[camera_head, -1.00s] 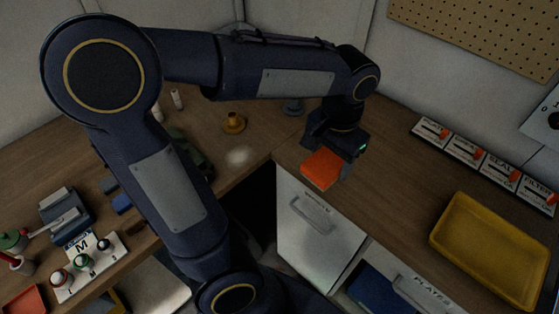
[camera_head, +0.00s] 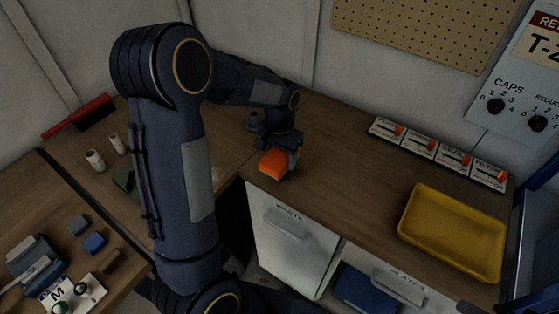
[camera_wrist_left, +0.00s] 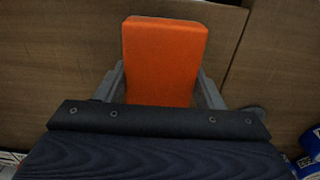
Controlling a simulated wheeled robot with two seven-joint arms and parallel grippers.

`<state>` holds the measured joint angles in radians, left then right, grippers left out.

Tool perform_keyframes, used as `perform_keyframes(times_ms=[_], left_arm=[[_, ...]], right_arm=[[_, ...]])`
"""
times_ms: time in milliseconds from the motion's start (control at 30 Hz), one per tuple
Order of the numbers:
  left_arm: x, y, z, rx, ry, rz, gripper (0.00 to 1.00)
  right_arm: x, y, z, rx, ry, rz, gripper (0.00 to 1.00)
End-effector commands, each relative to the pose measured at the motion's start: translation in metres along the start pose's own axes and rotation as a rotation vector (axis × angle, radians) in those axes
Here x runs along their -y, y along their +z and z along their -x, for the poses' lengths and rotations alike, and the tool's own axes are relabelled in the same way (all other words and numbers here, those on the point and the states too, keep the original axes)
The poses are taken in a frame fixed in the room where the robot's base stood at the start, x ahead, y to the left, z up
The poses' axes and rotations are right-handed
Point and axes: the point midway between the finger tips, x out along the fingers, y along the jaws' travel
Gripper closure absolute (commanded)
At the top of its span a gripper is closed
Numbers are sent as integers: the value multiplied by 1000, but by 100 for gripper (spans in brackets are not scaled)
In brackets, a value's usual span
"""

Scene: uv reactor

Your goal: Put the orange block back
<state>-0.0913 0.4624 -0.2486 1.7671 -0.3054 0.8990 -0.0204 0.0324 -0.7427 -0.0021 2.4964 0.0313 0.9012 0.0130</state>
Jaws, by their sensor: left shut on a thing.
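The orange block (camera_head: 274,163) is held in my left gripper (camera_head: 280,158), near the inner corner of the wooden counter. In the left wrist view the orange block (camera_wrist_left: 163,60) sits between the two grey fingers of the left gripper (camera_wrist_left: 163,88), which are shut on its sides. Wooden surface shows around the block there. I cannot tell whether the block touches the counter. My right gripper is not in view.
A yellow tray (camera_head: 408,222) stands on the right counter. Labelled switch boxes (camera_head: 437,150) line the wall. A white drawer front (camera_head: 290,240) is below the counter. Small blue blocks (camera_head: 95,242) and a control box marked M (camera_head: 62,297) are at lower left. The counter between block and tray is clear.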

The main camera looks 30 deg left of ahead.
Motion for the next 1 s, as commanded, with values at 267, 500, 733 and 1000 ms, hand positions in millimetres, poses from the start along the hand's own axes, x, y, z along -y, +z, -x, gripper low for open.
perform_keyframes(times_ms=[267,500,733,1000], left_arm=[[1,0,-32,3,0,1,60],[1,-1,-33,1,0,1,60],[1,0,-35,2,0,0,25],[1,0,-35,2,0,0,17]], right_arm=[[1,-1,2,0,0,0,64],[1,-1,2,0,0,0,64],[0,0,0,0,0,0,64],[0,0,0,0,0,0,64]])
